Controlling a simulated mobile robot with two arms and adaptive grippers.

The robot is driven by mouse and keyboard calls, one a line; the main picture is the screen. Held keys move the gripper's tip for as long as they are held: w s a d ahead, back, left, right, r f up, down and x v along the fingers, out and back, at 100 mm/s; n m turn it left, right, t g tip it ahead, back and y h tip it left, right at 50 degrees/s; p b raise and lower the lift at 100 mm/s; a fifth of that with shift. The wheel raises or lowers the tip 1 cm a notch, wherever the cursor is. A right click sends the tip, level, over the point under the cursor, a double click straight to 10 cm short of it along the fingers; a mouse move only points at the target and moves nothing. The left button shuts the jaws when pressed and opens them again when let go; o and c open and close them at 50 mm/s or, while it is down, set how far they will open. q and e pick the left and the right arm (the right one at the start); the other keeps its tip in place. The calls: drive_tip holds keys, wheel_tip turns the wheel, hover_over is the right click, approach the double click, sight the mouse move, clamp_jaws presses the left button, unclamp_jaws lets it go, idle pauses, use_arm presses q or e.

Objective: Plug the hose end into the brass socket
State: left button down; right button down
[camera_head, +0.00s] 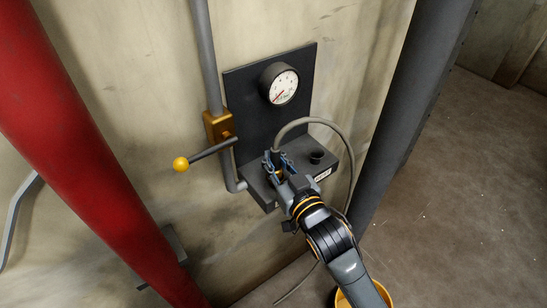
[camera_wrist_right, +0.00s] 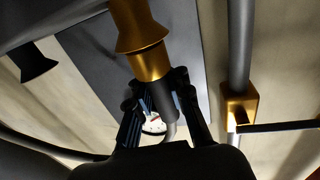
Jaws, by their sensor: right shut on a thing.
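My right gripper (camera_head: 278,162) is shut on the hose end (camera_wrist_right: 161,96), just above the shelf under the gauge. In the right wrist view the fingers (camera_wrist_right: 158,90) close on its dark collar, and its brass tip (camera_wrist_right: 150,66) meets the flared mouth of the brass socket (camera_wrist_right: 139,34). The two look in line; how deep the tip sits is hidden. In the head view the gripper mostly covers the socket. The grey hose (camera_head: 343,137) arcs up from the gripper, then down on the right. My left gripper is not in view.
A second, dark socket (camera_head: 317,157) stands on the shelf (camera_head: 262,193) to the right. To the left are a pipe with a brass valve (camera_head: 214,126) and a yellow-knobbed lever (camera_head: 207,152). A gauge (camera_head: 284,87) is behind. Red and dark columns flank the spot.

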sight(278, 167)
drive_tip(key=shift+f, duration=0.15)
drive_tip(key=c, duration=1.5)
unclamp_jaws()
drive_tip(key=shift+p+v, duration=0.9)
drive_tip(key=shift+v, duration=1.95)
drive_tip(key=shift+p+v, duration=0.5)
drive_tip(key=shift+v, duration=2.2)
